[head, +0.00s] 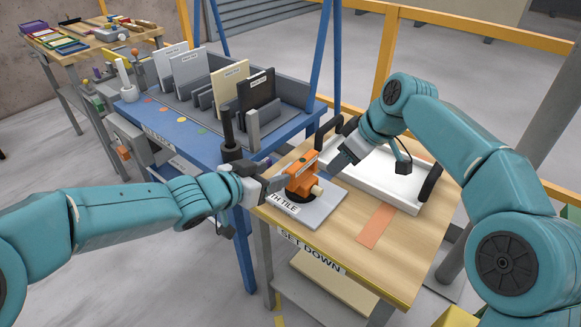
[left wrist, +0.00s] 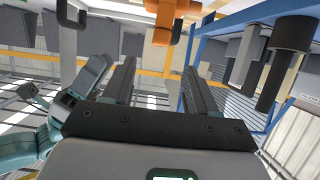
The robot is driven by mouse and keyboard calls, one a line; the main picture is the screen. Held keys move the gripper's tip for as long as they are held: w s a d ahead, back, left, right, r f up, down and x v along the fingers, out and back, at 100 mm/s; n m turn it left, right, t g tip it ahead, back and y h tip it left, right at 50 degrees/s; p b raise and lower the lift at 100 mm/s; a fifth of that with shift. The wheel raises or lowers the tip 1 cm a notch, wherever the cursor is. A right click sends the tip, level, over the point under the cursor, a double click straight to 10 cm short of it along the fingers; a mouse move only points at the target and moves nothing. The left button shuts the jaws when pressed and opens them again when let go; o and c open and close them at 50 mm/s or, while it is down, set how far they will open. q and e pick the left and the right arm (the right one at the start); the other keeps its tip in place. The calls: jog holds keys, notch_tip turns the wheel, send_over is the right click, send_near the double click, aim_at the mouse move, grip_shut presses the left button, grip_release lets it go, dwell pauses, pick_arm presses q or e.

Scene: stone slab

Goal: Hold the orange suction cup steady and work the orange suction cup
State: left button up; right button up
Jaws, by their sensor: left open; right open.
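The orange suction cup (head: 302,178) stands on a grey tile (head: 325,207) lying on the wooden set-down table. It has an orange body, a pale knob and a dark base. In the left wrist view the orange body (left wrist: 163,20) shows at the top, beyond the fingers. My left gripper (head: 275,182) is open just left of the cup, its fingers pointing at it. In the left wrist view its two fingers (left wrist: 155,85) are apart with nothing between them. My right gripper (head: 340,162) is open, close to the cup's right side. Whether either touches the cup is unclear.
A white tray (head: 400,187) with black handles lies behind on the same table. A blue table (head: 190,135) with a rack of upright tiles stands at the left. A dark post (head: 229,135) rises near my left wrist.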

aim_at(294, 167)
pick_arm(q)
jog(key=x, duration=1.1)
jog(key=shift+w+d+f, duration=0.2)
jog(key=shift+w, duration=0.1)
grip_shut()
dwell(0.5)
